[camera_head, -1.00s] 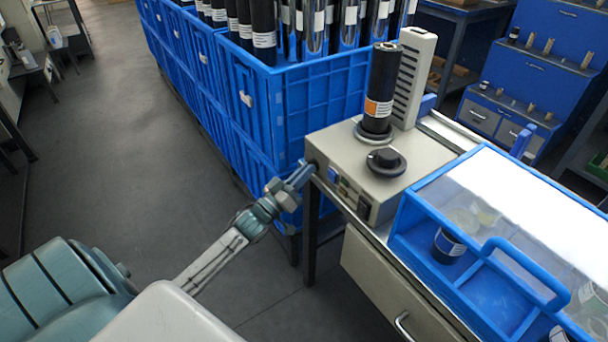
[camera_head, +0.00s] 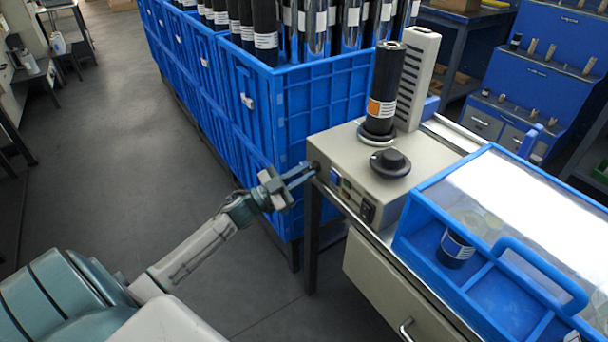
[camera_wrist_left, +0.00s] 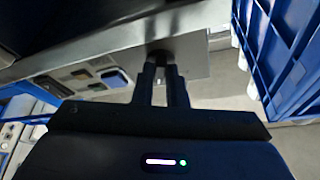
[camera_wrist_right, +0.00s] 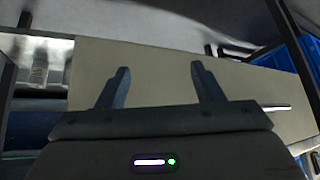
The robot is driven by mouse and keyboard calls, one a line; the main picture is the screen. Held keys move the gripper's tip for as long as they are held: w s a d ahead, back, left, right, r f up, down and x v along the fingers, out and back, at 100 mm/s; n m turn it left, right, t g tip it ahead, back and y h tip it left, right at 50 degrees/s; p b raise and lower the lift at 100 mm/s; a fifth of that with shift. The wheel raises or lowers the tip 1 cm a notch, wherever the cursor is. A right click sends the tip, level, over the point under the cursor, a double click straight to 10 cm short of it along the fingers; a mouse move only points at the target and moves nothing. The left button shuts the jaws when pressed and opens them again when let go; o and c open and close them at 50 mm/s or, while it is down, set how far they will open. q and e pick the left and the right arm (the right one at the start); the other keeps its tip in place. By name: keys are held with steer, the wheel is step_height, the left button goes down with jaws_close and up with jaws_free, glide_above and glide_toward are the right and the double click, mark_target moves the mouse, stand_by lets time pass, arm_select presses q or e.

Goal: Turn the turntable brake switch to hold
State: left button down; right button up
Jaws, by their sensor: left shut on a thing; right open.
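The turntable unit (camera_head: 355,165) is a beige box with a black roll (camera_head: 384,95) standing on its top and a black round knob (camera_head: 390,162) beside the roll. Its front panel carries a blue switch and other small controls. My left gripper (camera_head: 308,174) is at the left end of this panel. In the left wrist view the left gripper (camera_wrist_left: 163,72) is shut on a small dark knob (camera_wrist_left: 160,57), the likely brake switch; its setting cannot be read. My right gripper (camera_wrist_right: 160,80) is open and empty, facing a beige drawer front (camera_wrist_right: 150,65), and is outside the head view.
A large blue crate (camera_head: 290,125) of upright rolls stands close behind and left of my left gripper. A blue-framed clear-lidded case (camera_head: 510,235) sits right of the unit. A drawer handle (camera_head: 406,328) is below. The floor at left is clear.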

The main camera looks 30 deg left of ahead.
arm_select(q)
steer(key=shift+m+g+h, duration=0.3)
steer(key=shift+m, duration=0.4)
steer(key=c, duration=1.5)
jaws_free()
steer(key=shift+o, duration=0.2)
steer(key=shift+s+a, duration=0.1)
